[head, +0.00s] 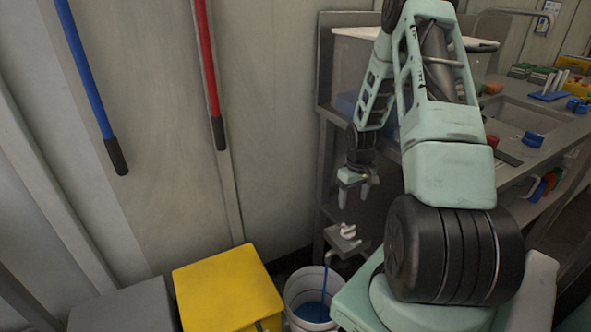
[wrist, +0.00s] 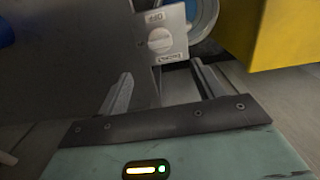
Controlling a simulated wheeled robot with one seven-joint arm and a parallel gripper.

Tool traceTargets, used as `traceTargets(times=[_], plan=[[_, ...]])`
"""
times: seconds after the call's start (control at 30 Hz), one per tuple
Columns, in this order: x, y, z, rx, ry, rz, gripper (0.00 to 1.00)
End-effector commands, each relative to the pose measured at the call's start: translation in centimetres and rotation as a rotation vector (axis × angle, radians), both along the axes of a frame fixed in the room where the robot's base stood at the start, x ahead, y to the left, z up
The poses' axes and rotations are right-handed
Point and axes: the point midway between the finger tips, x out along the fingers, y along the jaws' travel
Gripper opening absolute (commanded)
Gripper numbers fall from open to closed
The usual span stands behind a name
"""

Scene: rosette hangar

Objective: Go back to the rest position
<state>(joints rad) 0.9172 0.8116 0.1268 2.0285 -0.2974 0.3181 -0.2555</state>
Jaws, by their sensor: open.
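The same plate shows in the head view as a grey fitting (head: 346,238) just below my gripper, above a white bucket.
The white bucket (head: 291,298) with blue contents stands beside a yellow bin (head: 222,285) and a grey bin (head: 120,308). Blue (head: 85,70) and red (head: 208,70) handles lean on the wall. The bench holds a blue rack (head: 549,92), a blue item (head: 532,139) and other small things.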

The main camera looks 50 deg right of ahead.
Motion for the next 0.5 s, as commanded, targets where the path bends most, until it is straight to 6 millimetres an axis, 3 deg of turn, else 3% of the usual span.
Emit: traceTargets(times=[0.23,0.33,0.43,0.5], plan=[[0.1,0.1,0.1,0.0,-0.001,0.003,0.67],[1.2,1.4,1.4,0.0,-0.005,0.026,0.67],[3.5,4.8,4.1,0.001,-0.014,0.081,0.67],[5.4,8.4,6.8,0.005,-0.02,0.137,0.67]])
